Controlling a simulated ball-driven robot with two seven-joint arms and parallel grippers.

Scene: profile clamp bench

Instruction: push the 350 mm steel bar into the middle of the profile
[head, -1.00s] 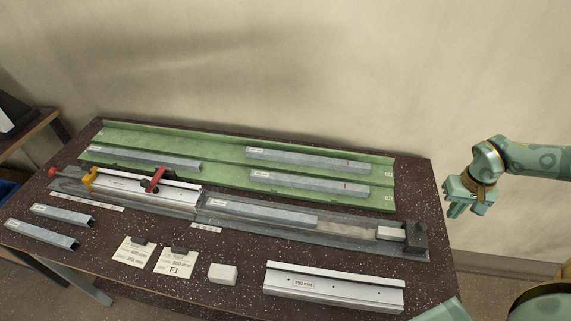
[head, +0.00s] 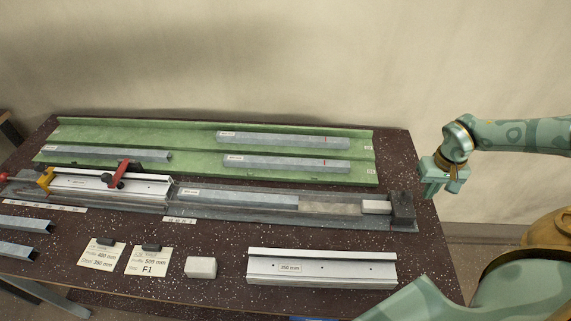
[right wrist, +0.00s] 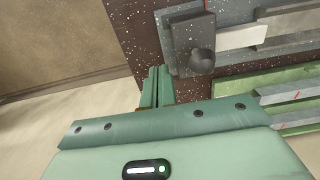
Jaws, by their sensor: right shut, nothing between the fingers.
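A long grey steel bar (head: 240,198) with a small label lies in the clamp track in the middle of the bench; the label is too small to read. To its right in the track are a bare stretch, a light block (head: 376,207) and a dark end stop (head: 402,209). A white profile (head: 110,186) sits at the track's left under a red clamp (head: 119,174). My right gripper (head: 432,193) is shut and empty, just off the bench's right edge beyond the end stop. The right wrist view shows its fingers (right wrist: 156,88) together, apart from the stop. My left gripper is out of view.
A green tray (head: 200,148) with several labelled steel bars lies behind the track. At the front are two cards (head: 149,260), a pale block (head: 200,267) and a white profile (head: 320,268). Open floor lies right of the bench.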

